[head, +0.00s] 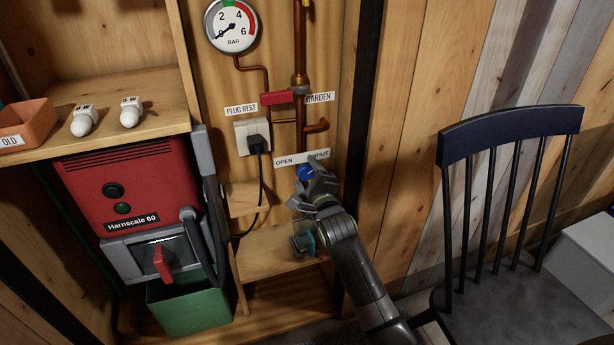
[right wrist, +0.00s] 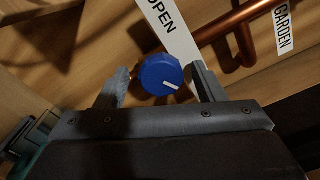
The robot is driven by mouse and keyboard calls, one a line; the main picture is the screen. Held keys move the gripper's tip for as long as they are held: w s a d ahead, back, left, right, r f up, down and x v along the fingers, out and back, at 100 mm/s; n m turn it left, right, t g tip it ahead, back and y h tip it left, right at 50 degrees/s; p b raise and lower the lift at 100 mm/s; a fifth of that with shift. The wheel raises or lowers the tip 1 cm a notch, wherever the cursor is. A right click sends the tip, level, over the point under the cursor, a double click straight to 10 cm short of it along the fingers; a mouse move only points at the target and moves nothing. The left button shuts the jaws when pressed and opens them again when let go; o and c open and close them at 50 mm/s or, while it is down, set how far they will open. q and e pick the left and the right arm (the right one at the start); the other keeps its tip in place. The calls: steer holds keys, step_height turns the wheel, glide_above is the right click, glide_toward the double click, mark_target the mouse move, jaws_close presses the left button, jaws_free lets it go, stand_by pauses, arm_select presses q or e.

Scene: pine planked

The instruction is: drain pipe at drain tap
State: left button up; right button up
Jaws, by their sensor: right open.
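The drain tap is a round blue knob (head: 305,172) with a white pointer mark, below the OPEN/SHUT label (head: 301,158). In the right wrist view the blue knob (right wrist: 160,75) sits between the two fingers of my right gripper (right wrist: 162,88), with gaps visible beside it. My right gripper (head: 318,185) is open at the knob in the head view and partly covers it. Copper pipe (head: 300,60) runs down the wall above. Whether the fingers touch the knob is not clear. My left gripper is not in view.
A red lever (head: 278,98) sits by the GARDEN label (head: 320,97). A black plug and cord hang from the socket (head: 246,132). The red Harnscale unit (head: 130,185) stands left above a green bin (head: 188,305). A dark chair (head: 510,300) stands at right.

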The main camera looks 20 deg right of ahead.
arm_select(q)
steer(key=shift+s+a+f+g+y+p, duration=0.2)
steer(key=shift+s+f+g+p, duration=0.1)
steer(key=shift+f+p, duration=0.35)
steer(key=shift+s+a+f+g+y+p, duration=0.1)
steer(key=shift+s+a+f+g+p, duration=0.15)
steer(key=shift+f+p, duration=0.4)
arm_select(e)
steer(key=s, duration=1.7)
steer(key=shift+s+d, duration=0.25)
steer(key=shift+d, duration=0.05)
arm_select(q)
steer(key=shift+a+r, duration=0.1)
